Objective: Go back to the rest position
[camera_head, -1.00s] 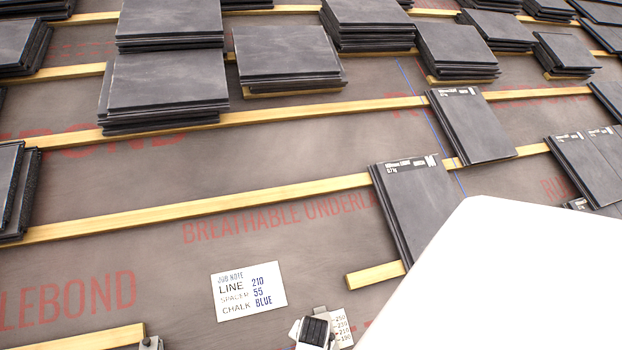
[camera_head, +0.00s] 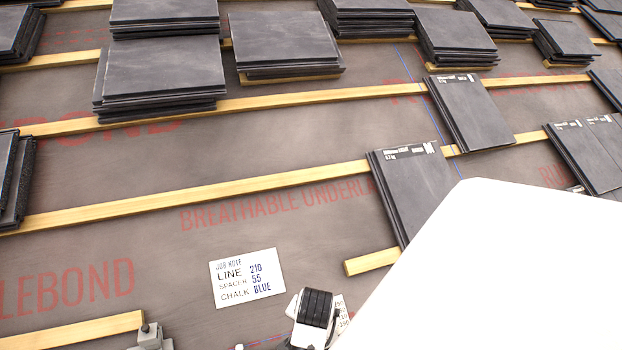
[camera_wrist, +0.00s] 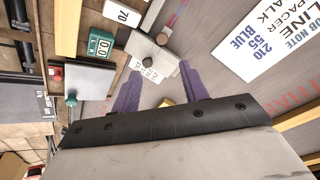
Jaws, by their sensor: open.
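My gripper (camera_wrist: 160,80) shows in the wrist view with two purple fingers spread apart and nothing between them. A metal tool with round knobs (camera_wrist: 155,45) and a small number label (camera_wrist: 150,70) lie just beyond the fingertips; I cannot tell how far below. In the head view my white arm covers the lower right. A black ribbed part in a white housing (camera_head: 315,308) shows at the bottom, beside a partly covered number label (camera_head: 342,312). The gripper fingers cannot be made out there.
A job note (camera_head: 247,278) lies on the underlay, also in the wrist view (camera_wrist: 262,42). Wooden battens (camera_head: 200,203) cross the roof. Stacks of dark slates (camera_head: 160,70) stand higher up; labelled slates (camera_head: 415,190) lie at right. A green display box (camera_wrist: 100,45) sits left in the wrist view.

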